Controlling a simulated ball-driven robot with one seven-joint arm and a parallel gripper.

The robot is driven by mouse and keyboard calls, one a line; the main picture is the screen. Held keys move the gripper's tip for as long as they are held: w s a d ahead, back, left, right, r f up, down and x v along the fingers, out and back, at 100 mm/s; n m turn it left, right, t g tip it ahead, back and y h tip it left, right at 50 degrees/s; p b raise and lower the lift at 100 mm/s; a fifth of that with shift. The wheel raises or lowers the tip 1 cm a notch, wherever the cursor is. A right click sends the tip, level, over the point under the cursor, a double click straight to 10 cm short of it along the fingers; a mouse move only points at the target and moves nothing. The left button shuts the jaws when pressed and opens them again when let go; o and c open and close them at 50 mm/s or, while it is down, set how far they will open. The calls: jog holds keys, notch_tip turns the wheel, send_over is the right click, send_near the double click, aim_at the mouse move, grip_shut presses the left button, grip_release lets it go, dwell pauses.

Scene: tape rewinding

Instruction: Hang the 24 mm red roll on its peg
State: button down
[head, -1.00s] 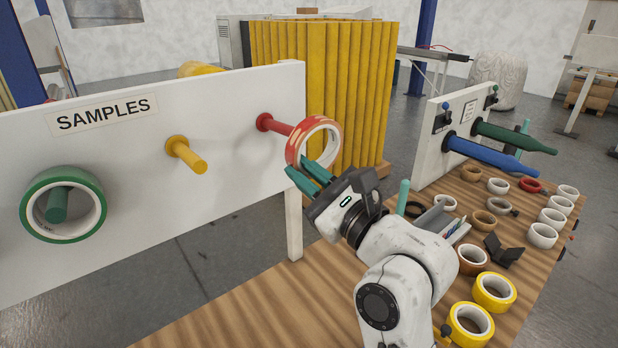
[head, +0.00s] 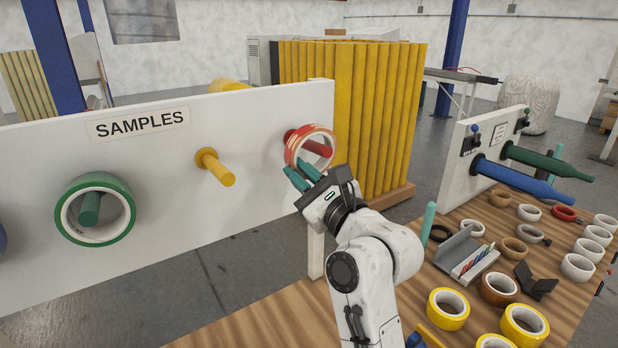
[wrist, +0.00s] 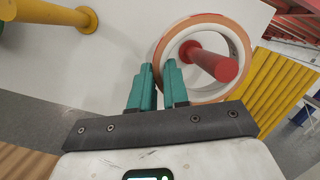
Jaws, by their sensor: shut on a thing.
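The red roll (head: 312,128), a red ring with a pale inner core, is upright near the right end of the white SAMPLES board. The red peg (head: 318,148) sticks out of the board, and the roll is around it. In the wrist view the peg (wrist: 215,65) runs through the hole of the roll (wrist: 238,45), with its tip toward the camera. My gripper (head: 301,170) has green fingers shut on the roll's lower left rim. The fingers (wrist: 158,75) also show in the wrist view. I cannot tell whether the roll touches the board.
A yellow peg (head: 216,167) is bare to the left. A green roll (head: 68,218) hangs on a green peg further left. Yellow panels (head: 350,110) stand behind the board's right end. The wooden table (head: 470,325) at right holds many rolls.

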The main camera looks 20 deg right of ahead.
jog(key=shift+w+a+f, duration=0.1)
jog(key=shift+w+a, duration=0.15)
jog(key=shift+w, duration=0.5)
jog(key=shift+w+a+f, duration=0.1)
jog(key=shift+w+a, duration=0.1)
jog(key=shift+w, duration=0.5)
jog(key=shift+w+a, duration=0.25)
jog(key=shift+w, duration=0.5)
jog(key=shift+f, duration=0.15)
jog(key=shift+d+f+b, duration=0.15)
jog(key=shift+f+b, duration=0.3)
jog(key=shift+f, duration=0.25)
jog(key=c, duration=1)
grip_release()
jog(key=shift+w, duration=0.1)
jog(key=shift+c, duration=0.2)
jog(key=b+v, duration=0.2)
jog(key=v, duration=0.9)
